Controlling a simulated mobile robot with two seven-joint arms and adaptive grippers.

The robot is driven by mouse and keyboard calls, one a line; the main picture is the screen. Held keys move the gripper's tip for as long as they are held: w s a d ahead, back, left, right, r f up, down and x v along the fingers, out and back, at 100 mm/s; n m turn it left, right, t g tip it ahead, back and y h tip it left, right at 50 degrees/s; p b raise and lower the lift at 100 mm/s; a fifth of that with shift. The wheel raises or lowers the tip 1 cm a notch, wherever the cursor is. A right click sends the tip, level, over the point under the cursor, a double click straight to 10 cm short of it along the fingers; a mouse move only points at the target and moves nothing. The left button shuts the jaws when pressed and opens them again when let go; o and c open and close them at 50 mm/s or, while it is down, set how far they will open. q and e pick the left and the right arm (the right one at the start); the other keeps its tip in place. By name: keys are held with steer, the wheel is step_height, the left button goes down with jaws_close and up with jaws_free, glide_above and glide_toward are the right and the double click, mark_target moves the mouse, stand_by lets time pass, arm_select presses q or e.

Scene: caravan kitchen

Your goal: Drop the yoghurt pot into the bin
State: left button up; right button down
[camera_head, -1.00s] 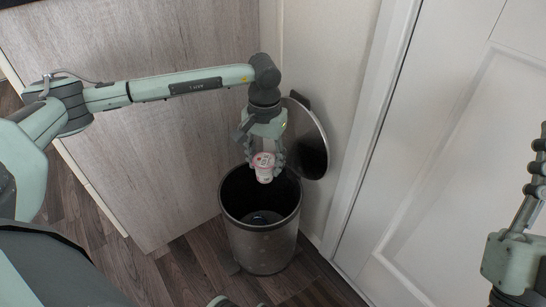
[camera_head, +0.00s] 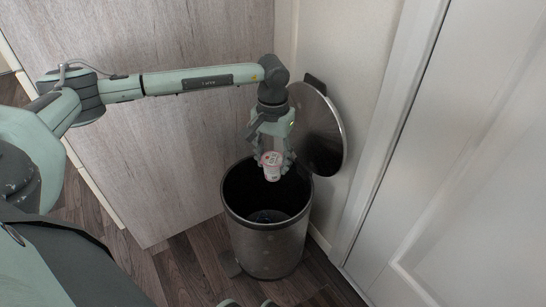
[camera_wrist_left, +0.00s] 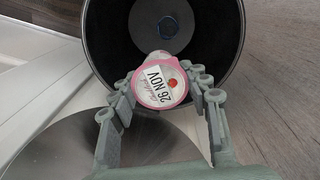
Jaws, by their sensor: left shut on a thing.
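The yoghurt pot (camera_head: 271,164) is small and white with a pink-rimmed lid. My left gripper (camera_head: 272,158) is shut on it and holds it over the bin's opening. The bin (camera_head: 268,245) is a round metal pedal bin with a dark inside, and its round lid (camera_head: 318,130) stands open against the wall. The bin's mouth (camera_wrist_left: 110,50) lies beyond the pot. A small dark blue thing shows at the bin's bottom.
A wood-grain panel (camera_head: 160,150) stands behind and left of the bin. A white door (camera_head: 470,170) and its frame are close on the right. The wooden floor (camera_head: 185,270) is bare in front of the panel.

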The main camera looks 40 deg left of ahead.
mark_target(273, 158)
arm_select(q)
steer(key=shift+f, duration=0.1)
steer(key=o, duration=1.3)
step_height(273, 158, up, 12)
